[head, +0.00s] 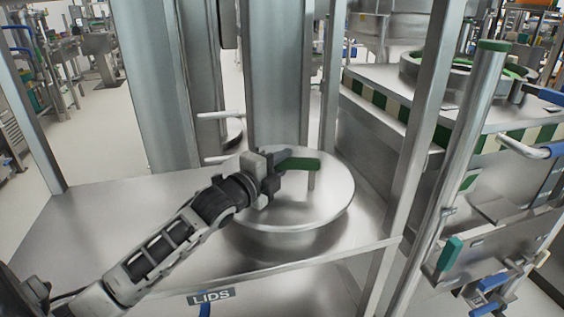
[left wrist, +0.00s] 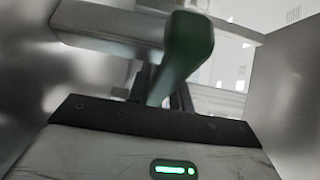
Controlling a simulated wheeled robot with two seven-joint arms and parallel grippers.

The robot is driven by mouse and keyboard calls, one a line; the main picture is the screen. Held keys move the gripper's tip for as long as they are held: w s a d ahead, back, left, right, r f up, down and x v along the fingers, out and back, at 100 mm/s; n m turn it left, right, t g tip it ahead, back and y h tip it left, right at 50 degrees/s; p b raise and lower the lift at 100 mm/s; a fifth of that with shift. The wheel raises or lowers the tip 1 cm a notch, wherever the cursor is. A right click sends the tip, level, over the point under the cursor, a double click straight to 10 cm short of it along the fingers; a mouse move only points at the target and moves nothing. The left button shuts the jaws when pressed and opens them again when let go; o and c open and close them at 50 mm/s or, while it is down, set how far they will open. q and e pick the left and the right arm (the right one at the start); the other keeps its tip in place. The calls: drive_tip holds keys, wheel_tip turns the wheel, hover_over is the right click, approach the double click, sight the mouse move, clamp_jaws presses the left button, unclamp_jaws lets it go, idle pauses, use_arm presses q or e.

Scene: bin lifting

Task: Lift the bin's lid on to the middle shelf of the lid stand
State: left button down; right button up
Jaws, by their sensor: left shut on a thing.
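The round steel lid (head: 322,207) is at the lid stand's metal shelf (head: 110,222), between its uprights. The lid looks level; whether it rests on the shelf or hangs just above it I cannot tell. A dark green handle (head: 298,164) stands up from its top. My left gripper (head: 280,164) is shut on this handle, coming in from the left. In the left wrist view the green handle (left wrist: 184,58) rises between the jaws. The stand bears a "LIDS" label (head: 211,294) on its front edge. My right gripper and the bin are not clearly seen.
Steel uprights (head: 420,140) of the stand rise close to the right of the lid. Broad metal columns (head: 277,70) stand behind it. At the right are a green-and-cream striped bench (head: 400,110) and a post with a green cap (head: 492,46).

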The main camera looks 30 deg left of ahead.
use_arm(q)
drive_tip(key=shift+r, duration=0.45)
drive_tip(key=c, duration=1.2)
unclamp_jaws()
drive_tip(key=shift+o, duration=0.2)
drive_tip(key=shift+f, duration=0.65)
drive_tip(key=s+a, duration=0.1)
drive_tip(key=s, duration=1.5)
drive_tip(key=shift+r, duration=0.4)
drive_tip(key=shift+a, duration=0.1)
